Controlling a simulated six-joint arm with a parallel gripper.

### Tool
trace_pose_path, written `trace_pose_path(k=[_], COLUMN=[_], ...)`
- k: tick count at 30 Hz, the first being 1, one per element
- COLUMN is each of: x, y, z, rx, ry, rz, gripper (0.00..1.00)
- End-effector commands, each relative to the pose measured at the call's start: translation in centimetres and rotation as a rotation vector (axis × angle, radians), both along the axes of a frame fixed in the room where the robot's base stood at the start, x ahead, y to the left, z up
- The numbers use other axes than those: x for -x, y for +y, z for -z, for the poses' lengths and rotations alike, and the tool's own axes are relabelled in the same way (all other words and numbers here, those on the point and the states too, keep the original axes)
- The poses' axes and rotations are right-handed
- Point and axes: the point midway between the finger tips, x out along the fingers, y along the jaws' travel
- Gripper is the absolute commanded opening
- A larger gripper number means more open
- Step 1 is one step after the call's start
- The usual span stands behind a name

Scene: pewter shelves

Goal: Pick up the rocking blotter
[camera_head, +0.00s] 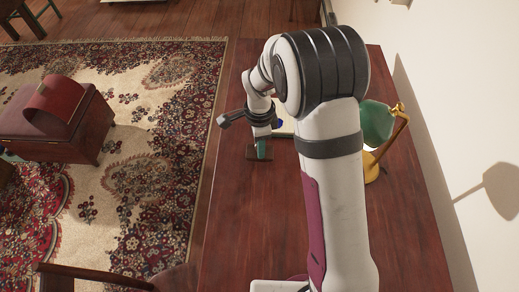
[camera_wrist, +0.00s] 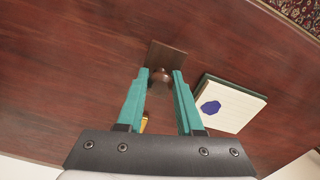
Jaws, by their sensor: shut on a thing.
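The rocking blotter (camera_wrist: 168,50) is a small brown wooden block with a round knob, on or just over the dark red desk in the wrist view. My gripper (camera_wrist: 162,74) has its two teal fingers on either side of the knob and is shut on it. In the head view the blotter (camera_head: 251,153) shows as a dark brown piece under my teal fingertips (camera_head: 262,150). I cannot tell whether the blotter touches the desk. My arm hides part of the desk around it.
A cream paper pad (camera_wrist: 232,112) with a blue blot lies right of the blotter. A brass lamp (camera_head: 372,168) with a green shade (camera_head: 377,122) stands right of my arm. The desk (camera_head: 240,215) is clear in front of the blotter. A chair (camera_head: 115,275) stands at the desk's left.

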Motion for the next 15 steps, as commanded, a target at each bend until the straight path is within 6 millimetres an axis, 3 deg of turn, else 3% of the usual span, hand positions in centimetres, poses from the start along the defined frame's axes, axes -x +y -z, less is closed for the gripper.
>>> trace_pose_path(k=[1, 15], x=[-0.1, 2.4], y=[0.0, -10.2], z=[-1.1, -7.1], rx=[-0.001, 0.001], ry=[-0.005, -0.001], rz=[0.000, 0.004], gripper=[0.00, 0.00])
